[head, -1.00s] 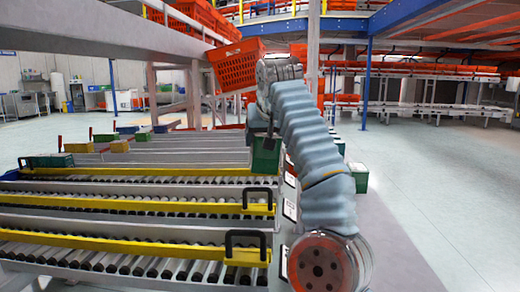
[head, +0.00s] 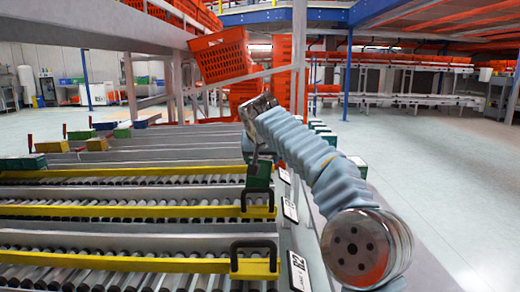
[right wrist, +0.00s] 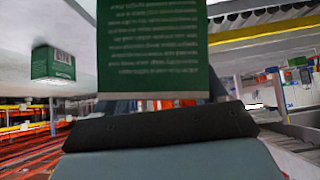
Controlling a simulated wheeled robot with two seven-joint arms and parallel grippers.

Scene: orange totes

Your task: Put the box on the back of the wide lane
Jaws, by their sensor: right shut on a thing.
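My right arm reaches in from the lower right of the head view. Its gripper (head: 256,158) is shut on a green box (head: 258,176), held above the right-hand ends of the roller lanes. In the right wrist view the box (right wrist: 150,45) fills the upper middle, with white print on its green face. The fingers are mostly hidden there. Roller lanes with yellow rails (head: 130,210) run across the left and front of the head view; I cannot tell which one is the wide lane. My left gripper is not in view.
Black handles (head: 254,258) stand up at the lane ends, beside white number labels (head: 299,270). A green box (head: 24,163) and a yellow one (head: 52,146) sit at the lanes' far left. An orange tote (head: 221,56) is tilted on a rack behind. Floor at right is clear.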

